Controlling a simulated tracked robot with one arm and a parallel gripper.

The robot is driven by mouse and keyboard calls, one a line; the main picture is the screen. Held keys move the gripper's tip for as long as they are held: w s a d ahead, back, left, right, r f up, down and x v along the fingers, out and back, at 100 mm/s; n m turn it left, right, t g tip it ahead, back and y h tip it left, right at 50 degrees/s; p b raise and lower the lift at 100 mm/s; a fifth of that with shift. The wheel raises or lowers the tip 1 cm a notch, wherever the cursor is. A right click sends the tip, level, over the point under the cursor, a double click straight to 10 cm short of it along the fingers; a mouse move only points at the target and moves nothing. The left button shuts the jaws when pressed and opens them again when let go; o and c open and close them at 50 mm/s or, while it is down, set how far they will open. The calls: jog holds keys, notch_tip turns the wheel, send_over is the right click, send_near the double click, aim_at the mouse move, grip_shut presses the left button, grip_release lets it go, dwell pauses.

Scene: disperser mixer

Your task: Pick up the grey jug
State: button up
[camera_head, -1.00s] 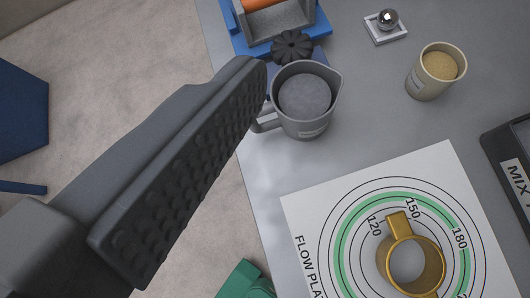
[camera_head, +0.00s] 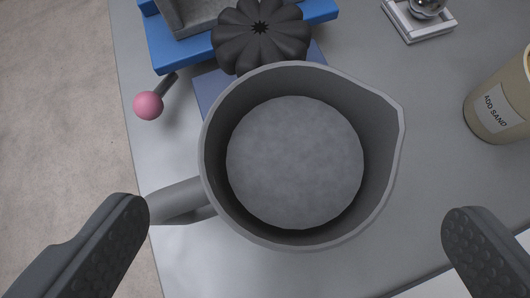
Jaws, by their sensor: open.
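The grey jug (camera_head: 385,170) stands upright on the grey table, seen from above in the middle of the view. Grey material fills part of its inside. Its spout points to the upper right and its handle (camera_head: 181,201) sticks out to the lower left. My gripper (camera_head: 300,225) is open, with one finger at the lower left near the handle and the other at the lower right. The jug's body lies ahead of and between the fingers, and neither finger is seen touching it.
A blue machine base (camera_head: 175,48) with a black knob (camera_head: 260,38) and a pink-balled lever (camera_head: 148,105) stands close behind the jug. A sand cup (camera_head: 492,105) is at the right, a metal ball on a stand (camera_head: 420,18) at the top right. The table's left edge is near.

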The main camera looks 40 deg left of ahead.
aim_at(294, 87)
jog(key=shift+b+x, duration=0.5)
jog(key=shift+x, duration=3.35)
jog(key=shift+w+r, duration=0.1)
jog(key=shift+r, duration=0.1)
jog(key=c, duration=1.2)
jog(key=shift+c, duration=0.2)
jog(key=shift+r, duration=0.15)
jog(key=shift+r+p, duration=0.35)
jog(key=shift+r, duration=1.4)
jog(key=s+r+p, duration=0.1)
jog(key=s, duration=1.5)
jog(key=shift+a+r, duration=0.15)
jog(key=shift+r, duration=0.05)
